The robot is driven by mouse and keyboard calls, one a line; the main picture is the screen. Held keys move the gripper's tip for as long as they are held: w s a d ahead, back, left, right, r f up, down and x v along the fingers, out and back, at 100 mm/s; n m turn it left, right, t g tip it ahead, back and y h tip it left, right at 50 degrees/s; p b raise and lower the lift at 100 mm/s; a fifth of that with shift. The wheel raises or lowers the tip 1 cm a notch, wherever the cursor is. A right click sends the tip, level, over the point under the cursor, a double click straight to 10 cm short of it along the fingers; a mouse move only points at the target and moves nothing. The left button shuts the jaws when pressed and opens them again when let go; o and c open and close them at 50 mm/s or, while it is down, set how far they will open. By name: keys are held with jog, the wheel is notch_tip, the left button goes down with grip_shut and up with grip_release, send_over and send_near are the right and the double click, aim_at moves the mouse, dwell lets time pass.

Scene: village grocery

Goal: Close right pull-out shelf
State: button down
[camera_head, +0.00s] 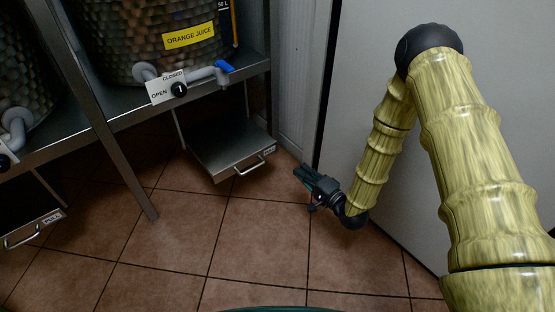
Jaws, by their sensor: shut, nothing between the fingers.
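The right pull-out shelf (222,150) is a grey metal tray below the orange juice barrel. It extends forward from under the metal rack, with a small label and a bar handle (250,165) on its front edge. My gripper (303,176) is to the right of the shelf's front corner, apart from it, with dark fingers pointing up and left. It is shut and empty.
The orange juice barrel (140,45) stands on the metal rack (120,119), its tap sticking out above the shelf. Another pull-out shelf (30,226) is at the lower left. A rack leg (148,204) stands between the shelves. A pale wall panel (350,75) is behind my arm. The tiled floor (240,245) in front is clear.

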aim_at(272, 145)
jog(key=shift+y, duration=0.3)
jog(key=b+x, duration=0.3)
jog(key=x, duration=0.3)
jog(key=b+x, duration=0.4)
jog(key=x, duration=0.3)
jog(key=shift+d+f, duration=0.1)
jog(key=shift+f, duration=0.15)
jog(key=shift+b+x, duration=0.6)
jog(key=shift+x, duration=0.2)
jog(key=shift+r, duration=0.25)
